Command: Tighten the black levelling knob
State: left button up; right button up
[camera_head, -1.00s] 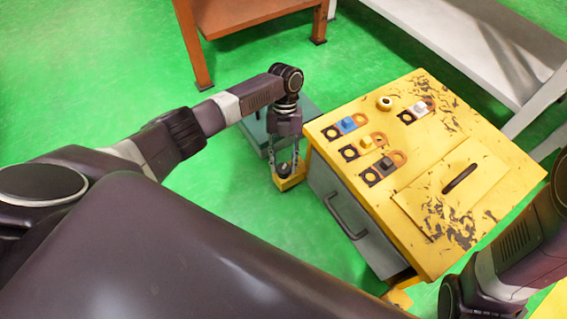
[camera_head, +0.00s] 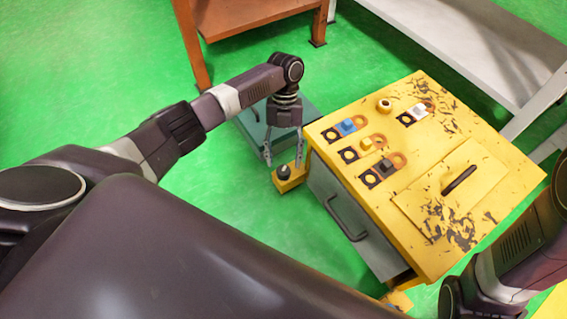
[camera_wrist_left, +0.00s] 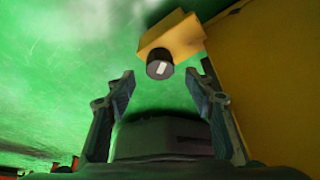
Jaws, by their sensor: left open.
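The black levelling knob (camera_head: 284,171) sits on a small yellow bracket (camera_head: 291,184) at the left foot of the yellow cabinet (camera_head: 420,170). In the left wrist view the knob (camera_wrist_left: 160,66) shows a pale mark on its top and lies beyond the fingertips, on the yellow bracket (camera_wrist_left: 172,38). My left gripper (camera_head: 284,163) is open and empty, its fingers pointing down, above and around the knob's position in the head view. In the wrist view its fingers (camera_wrist_left: 164,80) are spread apart with the knob ahead of the gap. My right gripper is not visible; only part of my right arm shows.
The cabinet top carries coloured switches, a round fitting and a slotted panel. A grey drawer with a handle (camera_head: 345,218) faces my left arm. A grey-green box (camera_head: 262,130) stands behind the gripper. An orange table (camera_head: 245,15) and a grey bench (camera_head: 470,50) stand at the back.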

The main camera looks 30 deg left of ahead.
pick_arm(q)
jog(key=v, duration=0.9)
